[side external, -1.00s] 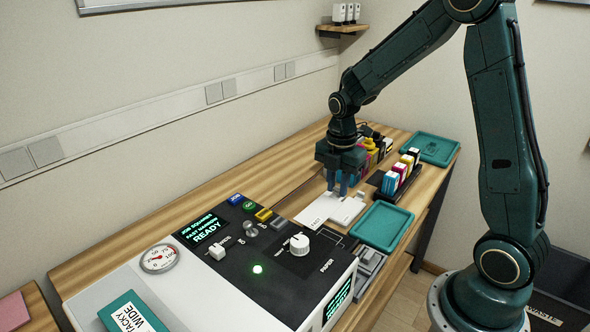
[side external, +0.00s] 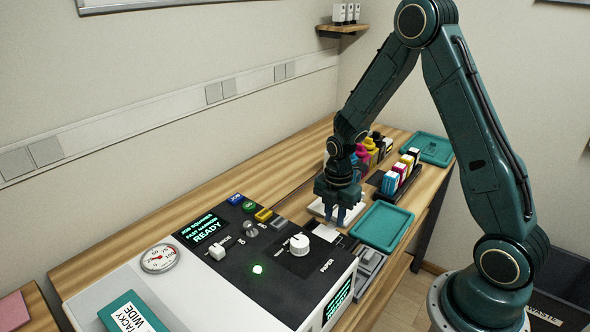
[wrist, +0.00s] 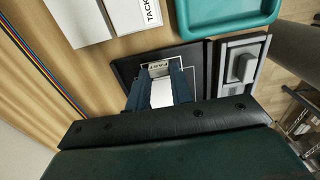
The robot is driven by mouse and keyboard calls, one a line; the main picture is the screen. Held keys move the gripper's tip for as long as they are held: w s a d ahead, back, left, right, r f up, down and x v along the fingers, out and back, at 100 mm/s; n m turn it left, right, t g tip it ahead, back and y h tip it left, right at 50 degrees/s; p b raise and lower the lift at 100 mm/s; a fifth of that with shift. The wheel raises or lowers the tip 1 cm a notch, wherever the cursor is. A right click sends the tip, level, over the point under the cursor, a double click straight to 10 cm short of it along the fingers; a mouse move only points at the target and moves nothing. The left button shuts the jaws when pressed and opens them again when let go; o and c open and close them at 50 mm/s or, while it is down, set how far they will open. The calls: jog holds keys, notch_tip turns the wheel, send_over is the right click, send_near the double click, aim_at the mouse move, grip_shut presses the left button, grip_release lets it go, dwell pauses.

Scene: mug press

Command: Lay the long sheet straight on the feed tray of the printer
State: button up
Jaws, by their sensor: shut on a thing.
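My gripper (side external: 341,217) is low over the far end of the printer's dark top. In the wrist view my gripper (wrist: 160,92) has both fingers closed on a white sheet (wrist: 160,95), with a small printed label at its far end. A bit of the white sheet (side external: 327,232) shows below the fingers in the side view. The feed tray (wrist: 127,72) is a dark plate with a white outline, under the fingers and sheet. My fingers hide part of it. I cannot tell whether the sheet touches the tray or lies square to the outline.
White sheet stacks (wrist: 76,22) lie on the wooden table behind my gripper. An empty teal tray (side external: 382,226) is close on the right. Grey hardware (wrist: 241,66) sits beside the feed tray. Coloured cartridges (side external: 392,182) stand farther back. A dark waste bin (side external: 560,290) is on the floor.

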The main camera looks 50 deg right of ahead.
jog(key=shift+f, duration=1.25)
jog(key=shift+f, duration=0.1)
jog(key=o, duration=0.9)
jog(key=shift+o, duration=0.2)
notch_tip(320, 180, up, 12)
jog(key=shift+a+r, duration=0.1)
jog(key=shift+r, duration=0.1)
